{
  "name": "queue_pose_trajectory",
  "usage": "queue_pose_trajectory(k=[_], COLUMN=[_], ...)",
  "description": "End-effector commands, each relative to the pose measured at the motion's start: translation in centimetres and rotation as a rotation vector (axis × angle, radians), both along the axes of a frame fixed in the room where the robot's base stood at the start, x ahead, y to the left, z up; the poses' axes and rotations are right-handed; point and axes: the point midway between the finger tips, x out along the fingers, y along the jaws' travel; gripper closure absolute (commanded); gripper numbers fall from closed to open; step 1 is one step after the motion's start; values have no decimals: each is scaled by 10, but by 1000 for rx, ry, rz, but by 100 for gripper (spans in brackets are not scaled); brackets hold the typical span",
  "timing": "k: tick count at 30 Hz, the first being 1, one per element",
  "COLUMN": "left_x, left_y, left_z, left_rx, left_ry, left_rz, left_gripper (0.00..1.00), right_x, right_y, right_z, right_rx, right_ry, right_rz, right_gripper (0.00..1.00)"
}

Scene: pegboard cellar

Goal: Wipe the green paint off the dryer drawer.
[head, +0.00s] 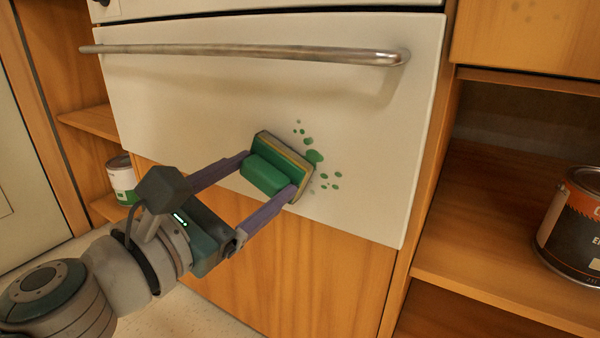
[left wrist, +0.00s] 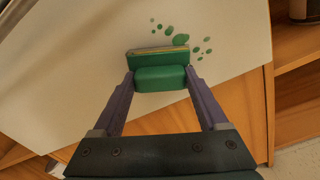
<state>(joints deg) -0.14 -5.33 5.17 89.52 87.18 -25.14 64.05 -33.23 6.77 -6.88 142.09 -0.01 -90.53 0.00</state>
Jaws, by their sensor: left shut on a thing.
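The dryer drawer (head: 210,95) is a cream front panel with a long metal handle (head: 250,53) near its top. Green paint (head: 315,158) lies on its lower right part as a larger blot with several small spots around it. The paint also shows in the left wrist view (left wrist: 181,40). My left gripper (head: 272,178) is shut on a green sponge block (head: 265,174) with a tan layer and a darker pad facing the drawer. The sponge is at the drawer front, just left of the blot and covering part of the panel. My right gripper is not in view.
An open wooden shelf (head: 500,235) stands right of the drawer, with a dark paint can (head: 575,228) on it. A smaller white and green can (head: 122,180) stands on the left shelf. Wooden panelling (head: 330,275) lies below the drawer.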

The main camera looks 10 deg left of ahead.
Motion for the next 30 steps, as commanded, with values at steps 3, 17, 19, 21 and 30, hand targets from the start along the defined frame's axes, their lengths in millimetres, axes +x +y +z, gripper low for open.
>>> queue_pose_trajectory(k=[3,17,19,21,30], left_x=[3,5,3,0,-9], left_y=[-1,-8,-12,-18,-40], left_z=[0,0,0,1,0], left_rx=[0,-2,-3,-3,-1], left_ry=[-1,1,1,1,0], left_rz=[0,-1,-1,-1,0], left_gripper=[100,100,100,100,100], right_x=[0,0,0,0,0], right_y=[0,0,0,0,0], right_z=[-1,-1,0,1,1], right_rx=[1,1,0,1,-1], right_ry=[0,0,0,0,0], right_rz=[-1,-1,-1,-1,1], right_gripper=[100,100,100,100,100])
